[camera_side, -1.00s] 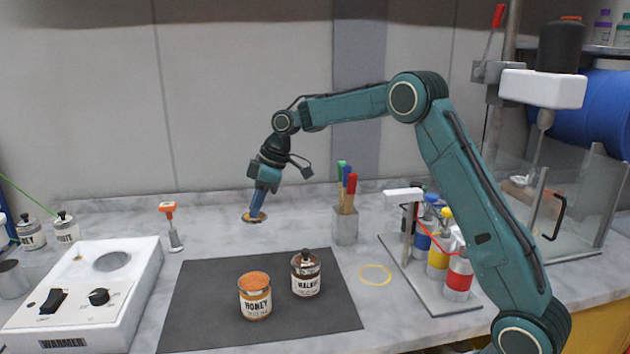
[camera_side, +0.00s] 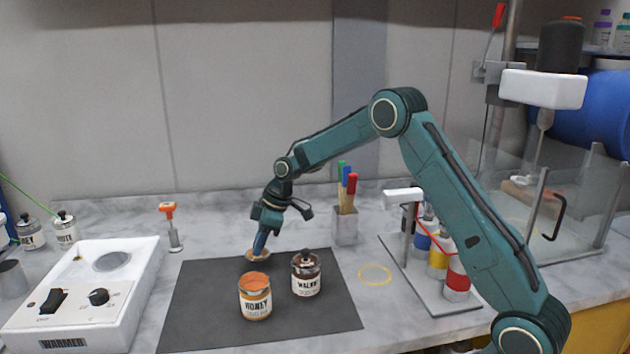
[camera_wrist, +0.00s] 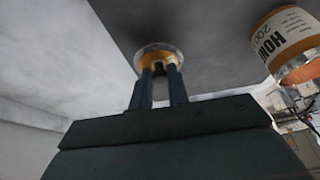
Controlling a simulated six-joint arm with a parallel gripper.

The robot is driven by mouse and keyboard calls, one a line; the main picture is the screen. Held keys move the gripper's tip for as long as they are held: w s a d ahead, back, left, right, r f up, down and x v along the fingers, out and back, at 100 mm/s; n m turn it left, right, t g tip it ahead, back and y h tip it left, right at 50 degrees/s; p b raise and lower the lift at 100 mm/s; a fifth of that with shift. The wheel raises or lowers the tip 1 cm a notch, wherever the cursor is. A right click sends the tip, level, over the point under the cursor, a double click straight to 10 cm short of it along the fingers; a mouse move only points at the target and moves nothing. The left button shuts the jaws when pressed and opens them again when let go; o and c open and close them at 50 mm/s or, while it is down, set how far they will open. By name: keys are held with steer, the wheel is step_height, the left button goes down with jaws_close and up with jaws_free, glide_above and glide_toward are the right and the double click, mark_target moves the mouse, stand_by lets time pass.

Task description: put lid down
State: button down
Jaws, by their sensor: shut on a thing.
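My gripper (camera_side: 260,246) is shut on a small round lid (camera_side: 257,254), at the back edge of the dark mat (camera_side: 200,310). In the wrist view the lid (camera_wrist: 158,52) sits at the tips of the blue fingers (camera_wrist: 158,80). It has a clear rim and an orange-brown middle. The side view does not clearly show whether the lid touches the surface. The honey jar (camera_side: 256,298) stands on the mat in front of the gripper, its orange contents showing at the open top. It also shows in the wrist view (camera_wrist: 285,40). The walnut jar (camera_side: 306,274) stands to its right with a dark lid on.
A white warmer box (camera_side: 85,295) stands at the left, with an orange-topped tool (camera_side: 171,225) behind it. A brush holder (camera_side: 345,226) is behind the mat. A rack of coloured bottles (camera_side: 440,260) stands at the right. The mat's left part is clear.

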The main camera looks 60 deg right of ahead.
steer(key=shift+f, duration=1.55)
steer(key=shift+f, duration=0.2)
steer(key=c, duration=1.3)
jaws_free()
steer(key=shift+c, duration=0.2)
steer(key=shift+r, duration=0.15)
steer(key=v, duration=1.2)
